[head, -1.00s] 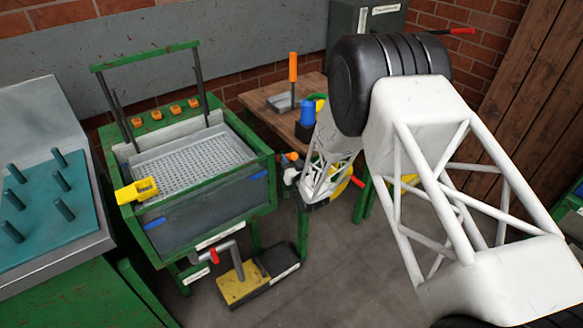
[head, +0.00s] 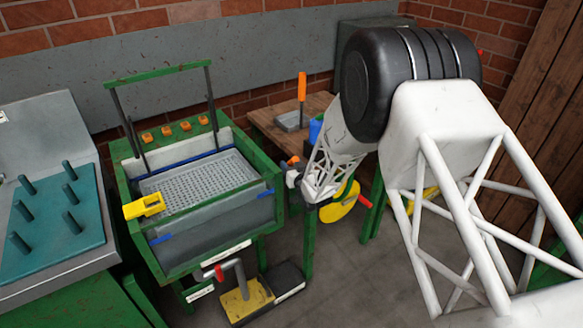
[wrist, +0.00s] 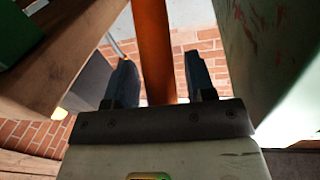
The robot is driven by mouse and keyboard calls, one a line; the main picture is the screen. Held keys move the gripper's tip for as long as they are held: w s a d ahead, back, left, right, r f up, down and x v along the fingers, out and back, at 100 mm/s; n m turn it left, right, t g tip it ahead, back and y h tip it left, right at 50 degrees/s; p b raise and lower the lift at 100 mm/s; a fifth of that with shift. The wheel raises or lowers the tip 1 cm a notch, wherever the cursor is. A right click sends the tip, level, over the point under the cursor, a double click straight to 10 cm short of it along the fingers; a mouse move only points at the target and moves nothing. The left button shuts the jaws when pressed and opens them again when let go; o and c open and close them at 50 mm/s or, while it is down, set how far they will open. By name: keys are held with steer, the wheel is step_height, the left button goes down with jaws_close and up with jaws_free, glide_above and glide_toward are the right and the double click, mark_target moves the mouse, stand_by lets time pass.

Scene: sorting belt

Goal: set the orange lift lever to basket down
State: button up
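The orange lift lever (wrist: 156,50) runs between my gripper's two fingers (wrist: 160,85) in the wrist view. Slim light gaps show beside it, so the fingers look open around it rather than closed on it. In the head view, my gripper (head: 290,176) is small and partly hidden at the right side of the green tank (head: 275,212), with a bit of orange (head: 293,160) just above it. The grey perforated basket (head: 205,180) sits low in the tank, with a blue line showing along the tank's back inner wall.
A yellow clip (head: 144,206) sits on the tank's left front corner. A yellow-and-black pedal (head: 247,301) stands on the floor before the tank. A teal peg board (head: 50,222) is at left.

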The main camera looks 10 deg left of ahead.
steer(key=shift+o, duration=0.4)
steer(key=shift+s+f, duration=0.1)
steer(key=v, duration=0.7)
steer(key=shift+s+d, duration=0.25)
steer(key=c, duration=0.7)
steer(key=shift+s+d+f+n, duration=0.1)
steer(key=shift+s+d+n, duration=0.05)
steer(key=shift+n, duration=0.25)
steer(key=shift+c, duration=1.4)
steer(key=shift+s+f+n, duration=0.1)
steer(key=shift+s+n, duration=0.05)
steer(key=shift+n, duration=0.15)
jaws_close()
steer(key=s+d+f+n+t+y, duration=0.1)
steer(key=s+d+f+n+t, duration=0.1)
steer(key=n, duration=0.6)
steer(key=s+d+f+n+t+y, duration=0.1)
steer(key=s+d+n+t, duration=0.2)
steer(key=s+n, duration=0.3)
steer(key=shift+d+f+n, duration=0.35)
steer(key=shift+d+n, duration=0.05)
steer(key=shift+n, duration=0.6)
